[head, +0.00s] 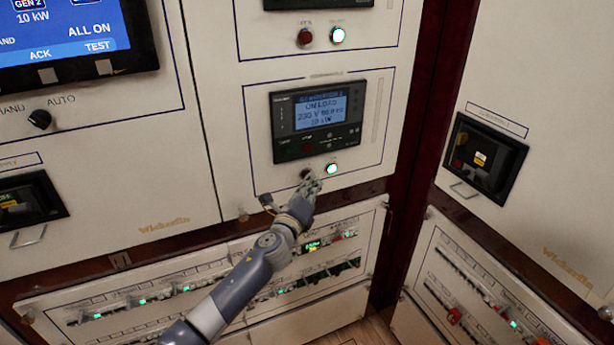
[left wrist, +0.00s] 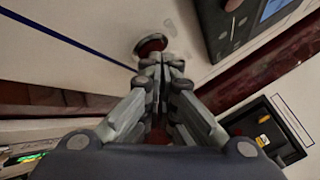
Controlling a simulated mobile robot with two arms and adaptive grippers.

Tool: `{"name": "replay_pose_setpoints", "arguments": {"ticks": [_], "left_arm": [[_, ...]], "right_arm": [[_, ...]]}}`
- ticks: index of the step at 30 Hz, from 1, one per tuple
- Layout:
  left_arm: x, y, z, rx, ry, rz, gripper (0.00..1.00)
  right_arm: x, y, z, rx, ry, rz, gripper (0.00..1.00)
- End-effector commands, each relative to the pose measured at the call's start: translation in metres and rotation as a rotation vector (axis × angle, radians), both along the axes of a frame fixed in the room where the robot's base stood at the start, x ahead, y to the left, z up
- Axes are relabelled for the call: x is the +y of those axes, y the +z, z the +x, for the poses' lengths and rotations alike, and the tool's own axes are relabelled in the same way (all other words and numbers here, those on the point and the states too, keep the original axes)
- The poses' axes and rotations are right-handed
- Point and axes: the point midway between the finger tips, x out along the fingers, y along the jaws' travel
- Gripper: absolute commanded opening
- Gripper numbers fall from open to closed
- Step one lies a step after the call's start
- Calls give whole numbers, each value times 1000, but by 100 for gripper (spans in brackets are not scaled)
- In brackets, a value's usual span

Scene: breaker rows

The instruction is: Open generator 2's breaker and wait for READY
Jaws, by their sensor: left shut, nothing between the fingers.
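A generator control panel (head: 318,118) is on the middle cabinet. Its lit screen (head: 320,108) shows "ON LOAD" and a voltage line; the heading is too blurred to read surely. Below it are a dark red button (head: 305,173) and a lit green-white button (head: 332,168). My left gripper (head: 312,184) is shut and empty, its fingertips just at the red button and partly covering it. In the left wrist view the red button (left wrist: 151,45) shows just beyond the closed fingertips (left wrist: 161,62); I cannot tell whether they touch. My right gripper is not in view.
Another red button (head: 304,37) and lit button (head: 337,35) sit higher on the cabinet. A large screen (head: 60,35) at upper left reads "GEN 2 10 kW" and "ALL ON". Breaker rows (head: 330,245) lie below; a black breaker (head: 482,155) is at right.

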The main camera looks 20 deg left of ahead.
Motion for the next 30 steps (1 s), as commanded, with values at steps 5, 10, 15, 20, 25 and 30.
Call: {"name": "replay_pose_setpoints", "arguments": {"ticks": [5,10,15,20,25,30], "left_arm": [[2,1,2,-1,2,0,0],[2,1,2,-1,2,0,0],[1,1,1,-1,2,0,0],[-4,2,-5,-1,0,0,0],[-9,1,-10,-1,2,1,0],[-10,1,-11,-1,2,1,0]], "right_arm": [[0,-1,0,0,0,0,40],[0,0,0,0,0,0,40],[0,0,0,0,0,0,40],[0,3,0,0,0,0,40],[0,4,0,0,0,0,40],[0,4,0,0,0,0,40]]}}
